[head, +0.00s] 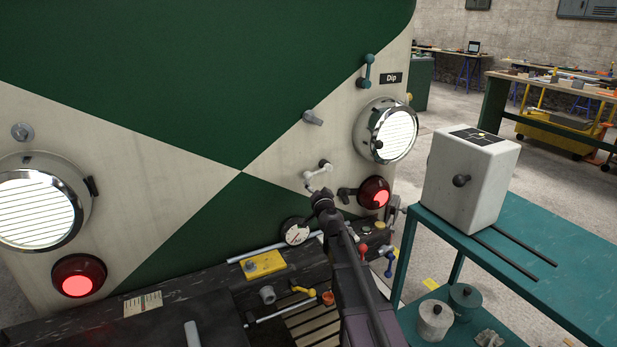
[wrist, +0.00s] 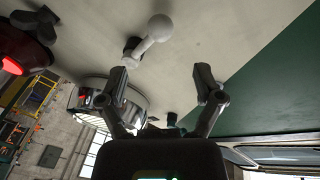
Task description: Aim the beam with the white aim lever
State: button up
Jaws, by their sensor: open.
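The white aim lever (head: 318,176) sticks out from the cream panel of the tram front, left of the red lamp and below the right headlight. In the wrist view the white lever (wrist: 156,34) shows its round knob and a dark mount on the panel. My gripper (head: 322,194) is just below the lever in the head view. In the wrist view my gripper (wrist: 162,75) is open, with the lever beyond the fingertips and nothing between the fingers. I cannot tell from the head view how far apart they are. The right headlight (head: 388,130) is lit.
A red lamp (head: 373,192) sits close right of the lever. A grey knob (head: 312,117) and a teal lever (head: 367,70) by the "Dip" label (head: 391,78) are above. A round gauge (head: 296,231) is below left. A teal bench (head: 560,262) with a white box (head: 470,180) stands right.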

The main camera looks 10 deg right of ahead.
aim_at(310, 178)
jog(key=w, duration=0.9)
jog(key=shift+w+a, duration=0.2)
jog(key=shift+a, duration=0.05)
jog(key=shift+a, duration=0.1)
grip_shut()
